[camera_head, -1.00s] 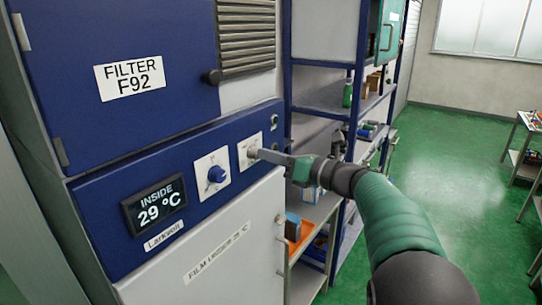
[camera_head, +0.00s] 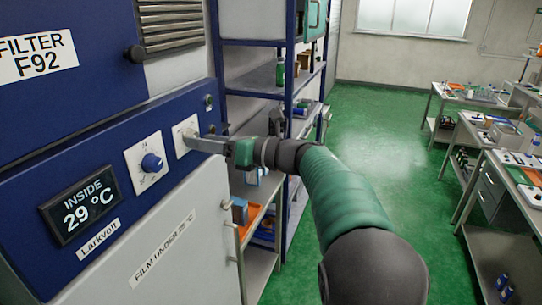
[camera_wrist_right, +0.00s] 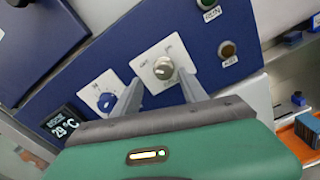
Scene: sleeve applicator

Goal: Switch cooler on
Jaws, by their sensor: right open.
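The cooler is a blue and white cabinet front with a dark display (camera_head: 82,205) reading "INSIDE 29 °C". A blue knob (camera_head: 152,163) on a white plate sits right of the display. Further right is a second white plate with a grey knob (camera_wrist_right: 163,68), clear in the right wrist view. My right gripper (camera_head: 190,142) is at this second plate and hides most of it in the head view. In the right wrist view its open fingers (camera_wrist_right: 158,90) stand on either side of the grey knob; contact cannot be told. My left gripper is not in view.
A green button (camera_wrist_right: 208,4) and a brown round part (camera_wrist_right: 227,49) with small labels sit near the grey knob. A shelf rack (camera_head: 255,80) stands right of the cooler. Workbenches (camera_head: 500,130) stand at the far right, with open green floor (camera_head: 390,130) between.

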